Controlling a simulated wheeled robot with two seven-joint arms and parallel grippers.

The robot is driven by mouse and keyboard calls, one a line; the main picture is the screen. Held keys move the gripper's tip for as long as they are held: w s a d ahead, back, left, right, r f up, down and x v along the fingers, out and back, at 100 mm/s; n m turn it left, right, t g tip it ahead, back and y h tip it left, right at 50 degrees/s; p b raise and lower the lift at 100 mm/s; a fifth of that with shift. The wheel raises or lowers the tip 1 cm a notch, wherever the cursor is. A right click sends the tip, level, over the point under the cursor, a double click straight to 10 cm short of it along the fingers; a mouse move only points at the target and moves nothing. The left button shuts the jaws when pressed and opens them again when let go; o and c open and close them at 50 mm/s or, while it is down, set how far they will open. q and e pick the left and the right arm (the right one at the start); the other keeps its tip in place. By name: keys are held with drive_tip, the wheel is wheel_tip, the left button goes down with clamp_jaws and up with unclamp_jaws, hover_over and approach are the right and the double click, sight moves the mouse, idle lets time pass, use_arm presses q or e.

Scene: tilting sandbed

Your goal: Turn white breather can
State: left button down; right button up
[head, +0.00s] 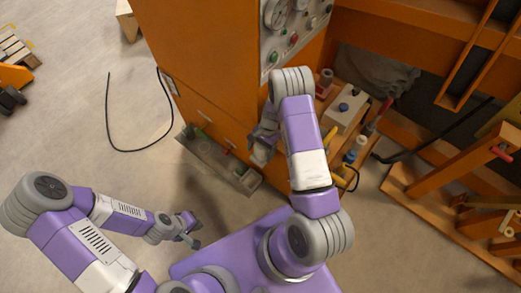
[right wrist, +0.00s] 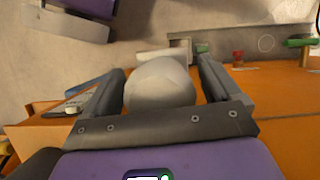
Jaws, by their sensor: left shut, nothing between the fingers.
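The white breather can (right wrist: 160,85) is a pale rounded shape between the fingers of my right gripper (right wrist: 163,75) in the right wrist view. The left finger lies close along it; a small gap seems to show beside the right finger. I cannot tell whether both fingers press on it. In the head view my right gripper (head: 262,142) is beside the orange cabinet, with the pale can (head: 261,153) at its fingers, partly hidden. My left gripper (head: 192,230) is shut and empty, low over the floor and away from the cabinet.
A shelf with a white box (head: 346,108) and bottles stands right of my right arm. A black cable (head: 120,150) lies on open floor at left.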

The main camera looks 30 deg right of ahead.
wheel_tip(320, 180, up, 10)
drive_tip(key=p, duration=0.3)
idle(0.3)
